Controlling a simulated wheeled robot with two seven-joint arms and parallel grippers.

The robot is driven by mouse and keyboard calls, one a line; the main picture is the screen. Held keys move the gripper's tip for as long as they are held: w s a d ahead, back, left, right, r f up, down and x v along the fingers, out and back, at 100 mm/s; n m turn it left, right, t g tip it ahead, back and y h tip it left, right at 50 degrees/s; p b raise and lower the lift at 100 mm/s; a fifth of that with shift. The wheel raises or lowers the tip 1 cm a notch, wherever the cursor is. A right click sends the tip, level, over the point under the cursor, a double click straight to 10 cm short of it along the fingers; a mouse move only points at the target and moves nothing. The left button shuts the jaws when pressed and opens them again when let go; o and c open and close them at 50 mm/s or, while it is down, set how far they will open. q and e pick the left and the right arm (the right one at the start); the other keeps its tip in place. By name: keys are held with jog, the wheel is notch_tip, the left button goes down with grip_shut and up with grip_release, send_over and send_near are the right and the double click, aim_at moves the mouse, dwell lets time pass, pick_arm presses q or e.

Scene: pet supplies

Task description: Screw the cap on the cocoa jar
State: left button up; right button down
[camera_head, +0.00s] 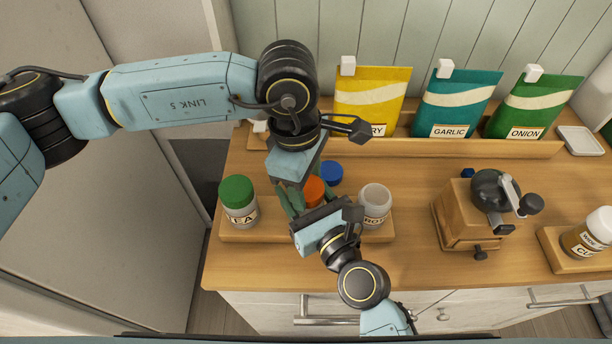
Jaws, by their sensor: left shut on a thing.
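An orange cap (314,190) shows between my two grippers, above the middle of a wooden tray. My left gripper (291,203) reaches down from behind and is shut at this cap. What is below the cap is hidden, so I cannot tell how it sits on a jar. My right gripper (318,212) comes in from the front, close to the same spot. Its fingertips are mostly hidden and its opening cannot be told. No cocoa label is readable. A clear, open jar (374,205) with a partly hidden label stands just right. A blue cap (332,172) lies behind.
A green-capped jar (238,200) stands at the left of the wooden tray (262,231). Yellow (371,100), teal (458,104) and green (536,107) packets stand in a rack behind. A wooden grinder (474,212) and another jar (588,234) are right. Counter between tray and grinder is clear.

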pick_arm(q)
jog(key=m, duration=0.7)
jog(key=shift+m+g+y, duration=0.3)
jog(key=m, duration=0.3)
jog(key=shift+m, duration=0.3)
jog(key=m+y, duration=0.1)
jog(key=m, duration=0.4)
jog(key=o, duration=0.9)
jog(key=shift+o, duration=0.2)
jog(key=shift+d, duration=0.1)
